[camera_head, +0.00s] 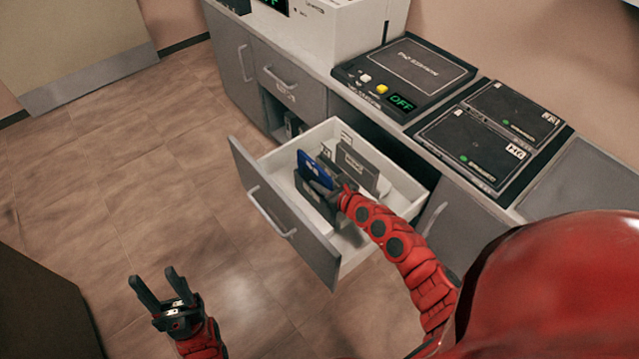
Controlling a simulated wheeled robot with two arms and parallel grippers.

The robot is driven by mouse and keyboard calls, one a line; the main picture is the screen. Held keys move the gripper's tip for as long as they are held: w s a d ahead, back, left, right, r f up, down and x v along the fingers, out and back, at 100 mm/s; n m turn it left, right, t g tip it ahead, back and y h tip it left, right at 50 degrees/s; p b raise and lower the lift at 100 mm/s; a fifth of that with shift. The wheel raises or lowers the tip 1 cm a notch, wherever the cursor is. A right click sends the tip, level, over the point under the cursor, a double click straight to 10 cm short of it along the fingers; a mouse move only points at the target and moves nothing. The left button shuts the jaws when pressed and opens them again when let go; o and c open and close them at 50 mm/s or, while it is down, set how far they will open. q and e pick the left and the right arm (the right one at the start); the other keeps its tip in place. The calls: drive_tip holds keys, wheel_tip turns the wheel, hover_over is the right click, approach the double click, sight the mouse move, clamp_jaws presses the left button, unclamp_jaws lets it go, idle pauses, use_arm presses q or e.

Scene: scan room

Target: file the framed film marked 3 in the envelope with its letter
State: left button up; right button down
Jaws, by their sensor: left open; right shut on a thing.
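An open white drawer (408,187) with a grey front holds several upright dark and grey panels. A blue panel (311,166) with small pale marks, likely the framed film, stands among them, slightly tilted. Its number cannot be read. My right gripper (325,189) reaches into the drawer and is shut at the blue panel's lower right edge. A dark panel (308,192) stands close in front of it and a grey one (356,165) behind. No envelope letter is legible. My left gripper (156,288) is open and empty, over the floor at lower left.
The grey counter carries a black device (403,72) with an OFF display, and two black panels (511,109) (467,143) marked with letters. A white box (325,32) stands further back. The floor left of the drawer is clear. A dark block (40,290) fills the lower left.

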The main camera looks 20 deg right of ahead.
drive_tip(key=shift+f, duration=0.3)
drive_tip(key=c, duration=0.8)
unclamp_jaws()
drive_tip(key=shift+c, duration=0.2)
drive_tip(key=shift+s+r, duration=0.1)
drive_tip(key=v, duration=1.7)
drive_tip(key=shift+s+d+r, duration=0.1)
wheel_tip(320, 180, up, 6)
drive_tip(key=p, duration=0.6)
